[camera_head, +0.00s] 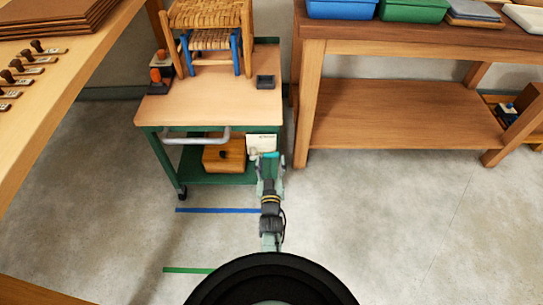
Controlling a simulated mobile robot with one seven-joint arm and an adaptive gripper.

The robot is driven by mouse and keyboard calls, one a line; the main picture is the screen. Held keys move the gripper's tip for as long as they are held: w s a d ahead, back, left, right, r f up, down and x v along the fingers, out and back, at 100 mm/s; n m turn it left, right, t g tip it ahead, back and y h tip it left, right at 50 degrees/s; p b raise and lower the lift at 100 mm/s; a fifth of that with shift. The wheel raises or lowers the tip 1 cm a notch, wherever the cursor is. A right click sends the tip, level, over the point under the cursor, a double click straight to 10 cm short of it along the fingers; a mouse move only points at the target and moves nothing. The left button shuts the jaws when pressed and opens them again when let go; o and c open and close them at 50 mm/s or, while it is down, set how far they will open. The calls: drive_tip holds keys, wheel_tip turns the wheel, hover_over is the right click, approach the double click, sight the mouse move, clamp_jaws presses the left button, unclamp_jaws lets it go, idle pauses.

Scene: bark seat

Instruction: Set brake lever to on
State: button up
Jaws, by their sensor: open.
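A green-framed cart (141,129) with a wooden top stands left of centre. A pale card (262,142) with print too small to read is at its front right, below the top. My gripper (268,158) is open in front of the cart, just below this card. A small teal piece shows at the fingertips; I cannot tell whether it belongs to the gripper or the cart. I cannot make out the brake lever for certain; my gripper may cover it. An orange-handled dark piece (157,79) sits at the left of the cart top.
Woven stools (210,38) and a small dark tray (265,82) are on the cart, a wooden box (223,156) on its lower shelf. A metal handle (196,139) crosses its front. A wooden bench (400,115) stands right. Open floor has blue (217,210) and green stripes.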

sight(271, 156)
drive_tip(key=shift+w+b, duration=0.65)
drive_tip(key=shift+w, duration=1.55)
drive_tip(key=shift+c, duration=0.3)
clamp_jaws()
